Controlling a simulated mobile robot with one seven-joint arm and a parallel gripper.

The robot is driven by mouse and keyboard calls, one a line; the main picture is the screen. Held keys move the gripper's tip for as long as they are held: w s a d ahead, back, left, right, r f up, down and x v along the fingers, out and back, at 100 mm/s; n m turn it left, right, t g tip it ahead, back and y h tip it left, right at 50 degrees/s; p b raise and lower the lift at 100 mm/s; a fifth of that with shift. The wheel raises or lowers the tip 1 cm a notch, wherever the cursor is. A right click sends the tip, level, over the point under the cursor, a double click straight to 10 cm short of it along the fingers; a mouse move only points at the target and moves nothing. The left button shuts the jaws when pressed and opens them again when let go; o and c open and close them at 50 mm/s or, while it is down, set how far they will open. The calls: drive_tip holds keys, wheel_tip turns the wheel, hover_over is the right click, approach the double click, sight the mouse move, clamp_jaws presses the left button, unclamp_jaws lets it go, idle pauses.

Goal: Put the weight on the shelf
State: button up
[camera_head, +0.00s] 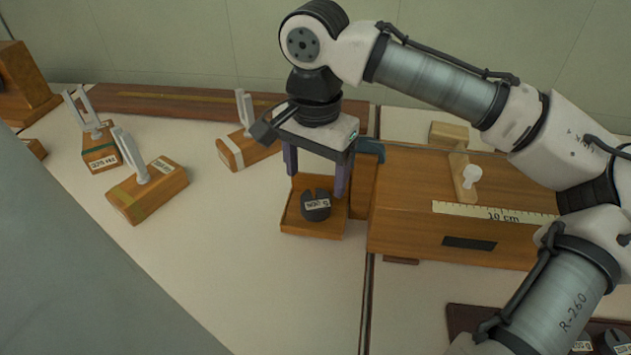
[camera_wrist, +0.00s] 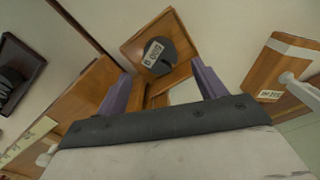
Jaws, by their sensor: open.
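A dark slotted weight (camera_head: 315,205) with a white label sits on a small wooden shelf (camera_head: 312,231) left of the large wooden box. In the wrist view the weight (camera_wrist: 165,70) lies on the wooden shelf (camera_wrist: 136,43), just beyond my fingertips. My gripper (camera_head: 316,180) points down above the shelf with its two purple fingers spread apart. The fingers are above and behind the weight in the head view, and nothing shows between them. In the wrist view my gripper (camera_wrist: 162,78) has a gap between its fingers.
A wooden box (camera_head: 405,238) with a 10 cm ruler (camera_head: 490,213) stands right of the shelf. Wooden blocks with pale upright holders (camera_head: 150,195) stand to the left. A dark tray (camera_head: 468,318) with more weights is at lower right. The bench front-left of the shelf is clear.

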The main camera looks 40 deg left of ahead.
sight(316, 199)
wheel_tip(316, 199, up, 8)
drive_tip(key=p, duration=0.1)
idle(0.4)
